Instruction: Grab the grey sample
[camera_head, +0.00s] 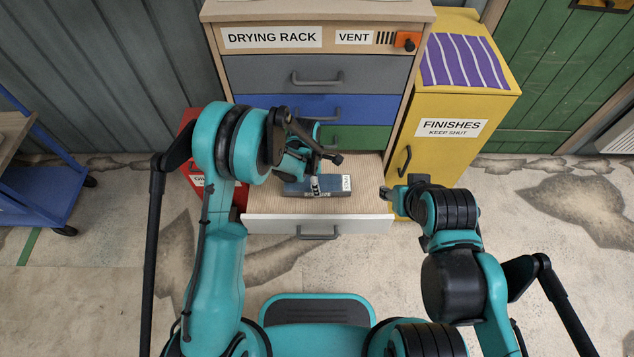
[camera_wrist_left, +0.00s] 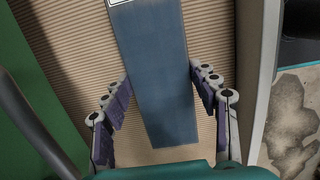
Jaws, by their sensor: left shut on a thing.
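The grey sample is a long blue-grey block (camera_head: 328,190) with a white label at one end, in the open drawer (camera_head: 262,206). In the left wrist view the block (camera_wrist_left: 163,90) runs between the purple-padded fingers of my left gripper (camera_wrist_left: 165,88), which is shut on it, with pads against its two long sides. In the head view the left gripper (camera_head: 315,186) reaches down over the block and hides part of it. My right gripper (camera_head: 388,192) is beside the drawer's right edge, away from the block; its jaw opening is unclear.
The drying rack's closed grey (camera_head: 345,74), blue (camera_head: 350,104) and green (camera_head: 362,138) drawers sit above the open one. A yellow finishes cabinet (camera_head: 458,90) stands right. A red box (camera_head: 190,172) is left, partly behind my left arm. A blue cart (camera_head: 42,185) stands farther left.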

